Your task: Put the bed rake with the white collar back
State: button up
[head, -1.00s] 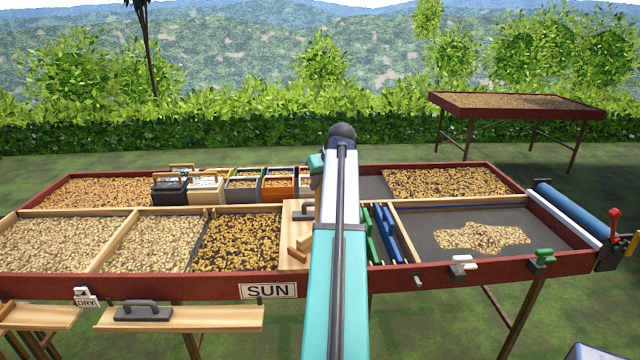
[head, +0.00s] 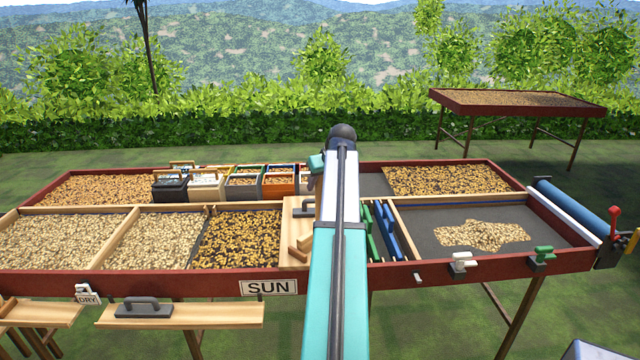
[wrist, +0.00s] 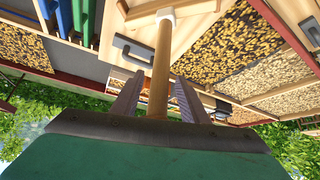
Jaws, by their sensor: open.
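The bed rake shows in the wrist view as a round wooden handle (wrist: 160,75) with a white collar (wrist: 166,15) near its far end, where a pale wooden bar joins it. My gripper (wrist: 158,85) is open in the wrist view. Its two grey fingers stand on either side of the handle, with a visible gap to each side. The near end of the handle is hidden behind my gripper's body. In the head view my arm hides the gripper and most of this area.
A wooden board with a dark handle (head: 301,207) lies left of my arm on the bean table. Green (head: 374,231) and blue (head: 394,231) bars lie right of it. Bean-filled bays, small bins (head: 278,184) and a front shelf (head: 215,317) are around.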

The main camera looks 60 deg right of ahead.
jog(key=shift+r, duration=0.15)
jog(key=b+v, duration=0.2)
jog(key=v, duration=1)
dwell(0.5)
jog(key=shift+s, duration=0.1)
dwell(0.4)
